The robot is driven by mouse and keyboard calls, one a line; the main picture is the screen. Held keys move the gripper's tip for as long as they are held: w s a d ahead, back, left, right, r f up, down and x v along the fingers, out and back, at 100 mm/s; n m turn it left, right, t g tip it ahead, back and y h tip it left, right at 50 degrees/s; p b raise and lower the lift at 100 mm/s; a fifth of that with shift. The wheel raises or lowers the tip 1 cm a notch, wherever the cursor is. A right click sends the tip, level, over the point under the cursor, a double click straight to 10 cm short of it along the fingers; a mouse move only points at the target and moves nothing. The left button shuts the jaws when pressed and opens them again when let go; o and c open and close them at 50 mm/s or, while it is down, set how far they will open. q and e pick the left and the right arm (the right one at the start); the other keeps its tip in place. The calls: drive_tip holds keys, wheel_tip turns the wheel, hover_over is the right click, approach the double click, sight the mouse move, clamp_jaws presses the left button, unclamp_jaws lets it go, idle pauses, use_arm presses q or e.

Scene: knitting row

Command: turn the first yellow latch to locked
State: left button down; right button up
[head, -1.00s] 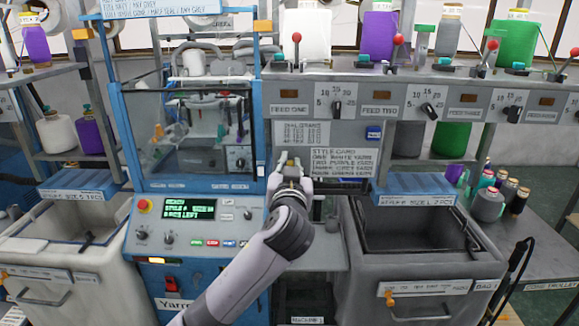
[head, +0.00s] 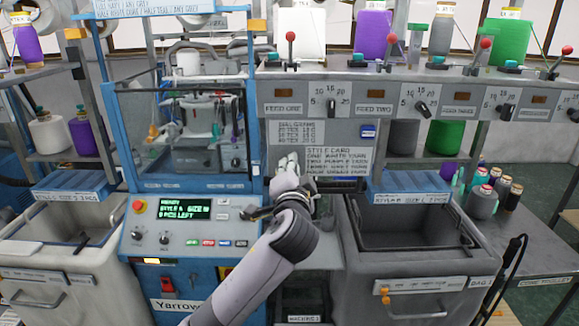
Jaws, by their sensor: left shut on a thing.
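My left gripper (head: 288,163) is raised at the middle of the blue machine, in front of the grey panel and just left of the style card (head: 336,160). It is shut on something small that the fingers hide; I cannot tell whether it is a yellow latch. A yellow-orange latch (head: 385,294) shows on the front of the right grey bin, well below and right of the gripper. A yellow-orange piece (head: 225,272) on the blue cabinet is partly hidden by my left arm. My right gripper is not in view.
The control panel (head: 190,225) with a lit display lies left of my arm. The right grey bin (head: 415,265) stands open to its right. Red-knobbed levers (head: 290,38) and dials line the feed rail above. Yarn cones (head: 490,195) stand on the right-hand table.

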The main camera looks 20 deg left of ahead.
use_arm(q)
drive_tip(key=shift+d+f+m, duration=0.1)
drive_tip(key=shift+f+m, duration=0.15)
drive_tip(key=shift+m, duration=0.9)
drive_tip(key=shift+d+f+m, duration=0.1)
drive_tip(key=shift+f+m, duration=0.2)
drive_tip(key=shift+m, duration=0.9)
drive_tip(key=shift+d+f+m, duration=0.1)
drive_tip(key=shift+f+m, duration=0.15)
drive_tip(key=shift+m, duration=0.9)
drive_tip(key=shift+f, duration=0.1)
drive_tip(key=c, duration=1.6)
unclamp_jaws()
drive_tip(key=shift+r, duration=0.2)
drive_tip(key=shift+o, duration=0.2)
drive_tip(key=v, duration=1.1)
drive_tip(key=shift+s, duration=0.4)
drive_tip(key=shift+d, duration=0.1)
